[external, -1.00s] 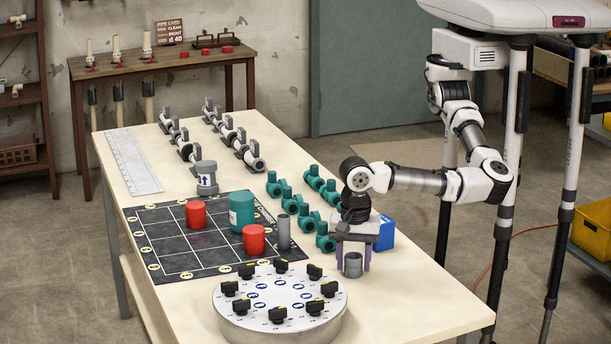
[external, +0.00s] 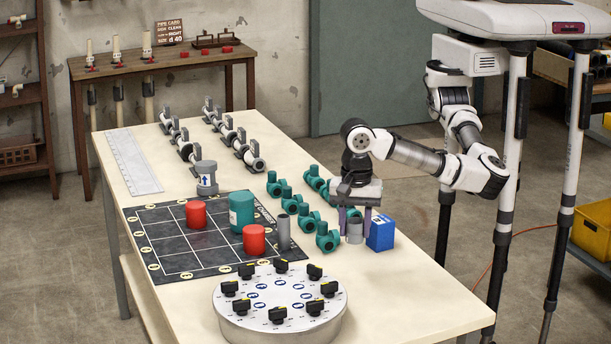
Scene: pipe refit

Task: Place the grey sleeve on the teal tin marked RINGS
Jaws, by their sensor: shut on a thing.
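My gripper (external: 355,222) points down at the right of the table and is shut on a short grey sleeve (external: 355,232), which shows below the fingers. I cannot tell how high the sleeve is above the table. The teal tin (external: 242,213) stands upright on the black gridded mat, to the left of my gripper and well apart from it. A white label shows on its left side; any word on it is too small to read.
Two red tins (external: 254,240) stand on the mat (external: 180,262). A slim grey cylinder (external: 283,234) stands at its right edge. Several teal pipe fittings (external: 307,220) lie between mat and gripper. A blue box (external: 380,232) is right of the sleeve; a round dial plate (external: 280,293) is in front.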

